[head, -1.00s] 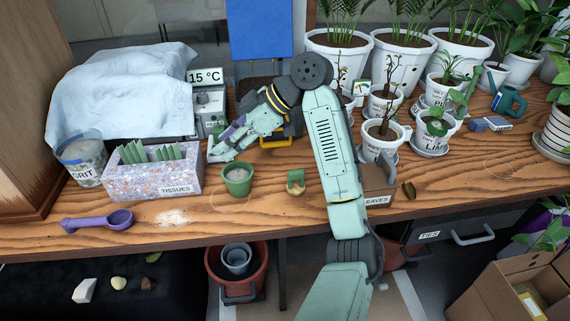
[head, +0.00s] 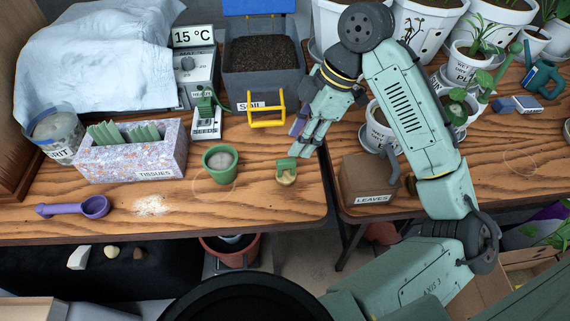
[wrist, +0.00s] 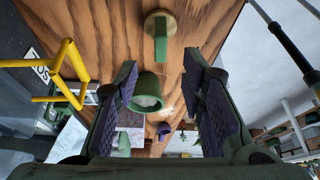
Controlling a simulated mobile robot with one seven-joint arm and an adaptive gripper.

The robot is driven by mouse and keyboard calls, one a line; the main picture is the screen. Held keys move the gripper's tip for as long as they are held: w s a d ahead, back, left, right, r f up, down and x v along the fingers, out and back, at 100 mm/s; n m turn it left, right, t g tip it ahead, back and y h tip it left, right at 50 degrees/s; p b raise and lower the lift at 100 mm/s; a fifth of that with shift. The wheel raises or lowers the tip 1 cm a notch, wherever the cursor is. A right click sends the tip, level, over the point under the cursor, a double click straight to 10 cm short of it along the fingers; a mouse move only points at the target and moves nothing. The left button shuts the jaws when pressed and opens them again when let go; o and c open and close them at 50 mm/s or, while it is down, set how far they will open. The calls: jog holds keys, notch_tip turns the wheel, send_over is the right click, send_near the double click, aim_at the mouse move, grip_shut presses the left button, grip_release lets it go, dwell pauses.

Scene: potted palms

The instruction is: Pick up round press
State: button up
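The round press is a small, round wooden piece with a green handle (head: 286,172). It sits on the wooden bench near the front edge, right of the green pot (head: 220,164). In the wrist view the press (wrist: 160,34) is at the top centre, just beyond the fingertips. My gripper (head: 303,146) is just behind and slightly right of the press in the head view, tilted down. In the wrist view my gripper (wrist: 160,62) is open, its two dark-padded fingers wide apart with nothing between them touching. The press is not held.
A yellow-handled tool (head: 266,110) stands by the soil bin (head: 262,86), left of my gripper. The leaves box (head: 368,182) is on the right across a gap between benches. A tissue box (head: 130,158) and purple scoop (head: 75,207) are left.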

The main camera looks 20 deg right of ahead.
aim_at(288, 160)
jog(key=p+x, duration=0.2)
jog(key=x, duration=0.6)
jog(key=shift+f, duration=0.4)
jog(key=shift+c, duration=0.3)
grip_shut()
